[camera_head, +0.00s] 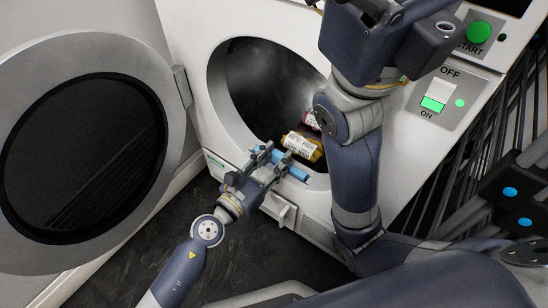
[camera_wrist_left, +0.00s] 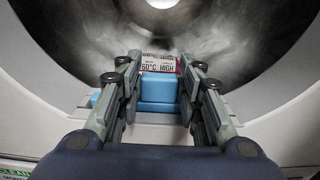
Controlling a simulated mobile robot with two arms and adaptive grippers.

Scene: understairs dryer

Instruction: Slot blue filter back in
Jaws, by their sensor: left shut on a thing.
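The blue filter (camera_head: 298,173) lies at the lower front lip of the dryer's round opening. My left gripper (camera_head: 270,158) reaches up to it from below and is shut on it, with blue showing on both sides of the fingers. In the left wrist view the blue filter (camera_wrist_left: 158,92) sits between the two fingers of my left gripper (camera_wrist_left: 158,84). The fingers hide part of the filter, and I cannot tell whether it is seated in a slot. My right arm crosses in front of the dryer, but its gripper is not clearly in view.
A yellow-edged labelled tag (camera_head: 303,146) and a red item (camera_head: 312,120) lie just inside the drum (camera_head: 265,85). The round door (camera_head: 165,90) stands open at the left. A green START button (camera_head: 479,32) and an ON/OFF switch (camera_head: 437,95) are at the upper right.

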